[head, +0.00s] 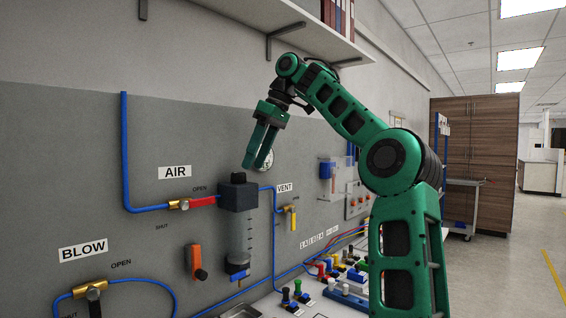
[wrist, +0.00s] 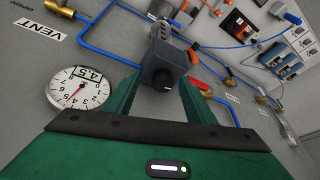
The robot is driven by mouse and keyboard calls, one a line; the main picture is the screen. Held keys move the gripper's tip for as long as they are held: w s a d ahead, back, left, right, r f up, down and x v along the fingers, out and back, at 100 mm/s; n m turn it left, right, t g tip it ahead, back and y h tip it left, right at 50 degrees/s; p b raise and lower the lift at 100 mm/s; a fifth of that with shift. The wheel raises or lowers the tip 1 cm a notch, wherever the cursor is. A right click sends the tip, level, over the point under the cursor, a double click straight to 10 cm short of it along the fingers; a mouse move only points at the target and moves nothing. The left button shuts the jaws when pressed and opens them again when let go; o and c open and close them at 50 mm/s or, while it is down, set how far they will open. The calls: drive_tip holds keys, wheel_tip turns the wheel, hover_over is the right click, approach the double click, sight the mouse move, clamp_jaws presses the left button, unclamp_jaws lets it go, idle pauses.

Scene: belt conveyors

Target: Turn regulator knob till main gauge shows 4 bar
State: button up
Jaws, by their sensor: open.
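The regulator is a dark block (head: 238,194) on top of a clear cylinder, with a black knob (head: 238,177) on its upper face. In the wrist view the knob (wrist: 167,80) faces the camera. My gripper (head: 254,165) is open and empty, just above and to the right of the knob in the head view. In the wrist view the knob appears between the two fingers, with gaps on both sides. The round white gauge (wrist: 80,92) has a red needle pointing lower left and a box reading 4.5. In the head view my gripper partly covers the gauge (head: 267,160).
A brass AIR valve with a red handle (head: 203,201) is left of the regulator. A yellow-handled VENT valve (head: 291,216) is to its right. A shelf (head: 290,25) overhangs above. Blue tubing runs along the panel, and a bench with several coloured fittings stands below.

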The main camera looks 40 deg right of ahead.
drive_tip(key=s+d, duration=0.5)
drive_tip(key=s, duration=0.1)
drive_tip(key=shift+s+d, duration=0.15)
drive_tip(key=shift+d, duration=0.2)
idle(0.6)
